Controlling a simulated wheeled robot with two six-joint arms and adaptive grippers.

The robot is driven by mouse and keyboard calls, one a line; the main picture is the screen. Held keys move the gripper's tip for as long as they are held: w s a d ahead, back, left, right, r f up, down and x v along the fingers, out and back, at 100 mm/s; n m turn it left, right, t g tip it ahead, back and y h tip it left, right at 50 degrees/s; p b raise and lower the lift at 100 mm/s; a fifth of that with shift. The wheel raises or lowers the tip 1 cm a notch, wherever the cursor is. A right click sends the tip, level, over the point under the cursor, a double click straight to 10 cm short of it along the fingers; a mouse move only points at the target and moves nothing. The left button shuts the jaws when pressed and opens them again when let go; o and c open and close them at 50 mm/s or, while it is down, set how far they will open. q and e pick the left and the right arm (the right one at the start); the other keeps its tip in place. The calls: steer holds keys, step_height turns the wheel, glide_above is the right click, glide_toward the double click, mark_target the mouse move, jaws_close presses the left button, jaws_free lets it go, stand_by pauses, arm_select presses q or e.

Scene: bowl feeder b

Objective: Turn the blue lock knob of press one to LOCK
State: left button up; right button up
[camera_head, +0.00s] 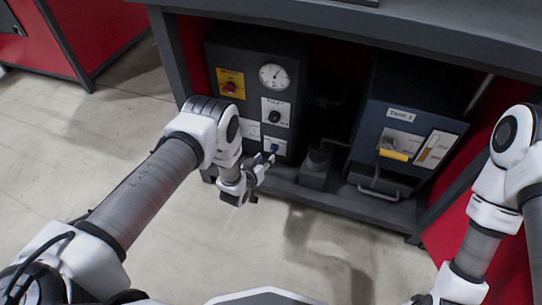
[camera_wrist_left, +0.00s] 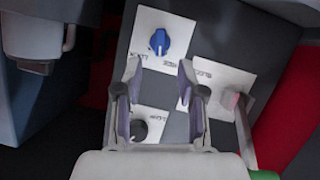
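The blue lock knob (camera_head: 274,147) sits on a white label low on the dark control box in the head view. In the left wrist view the blue knob (camera_wrist_left: 159,41) stands on its white plate (camera_wrist_left: 180,29), just beyond my fingertips. The lettering there is too small and turned to read surely, so I cannot tell the knob's setting. My left gripper (camera_head: 264,164) is in front of the box, close to the knob. In the wrist view its two fingers (camera_wrist_left: 160,76) are apart with nothing between the tips. My right arm shows at the right edge; its gripper is out of view.
The dark control box (camera_head: 296,75) also carries a round gauge (camera_head: 273,77), a red knob on yellow (camera_head: 230,87) and a black knob (camera_head: 274,117). A blue-grey unit (camera_head: 372,108) with a yellow bar stands to its right under the grey bench. The floor in front is clear.

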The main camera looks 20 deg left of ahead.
mark_target(272, 151)
arm_select(q)
steer(key=b+x, duration=0.3)
steer(key=x, duration=0.3)
steer(key=shift+w+f, duration=0.1)
steer(key=shift+f, duration=0.2)
steer(key=shift+w, duration=0.3)
steer(key=shift+r, duration=0.1)
jaws_close()
steer(key=shift+d, duration=0.1)
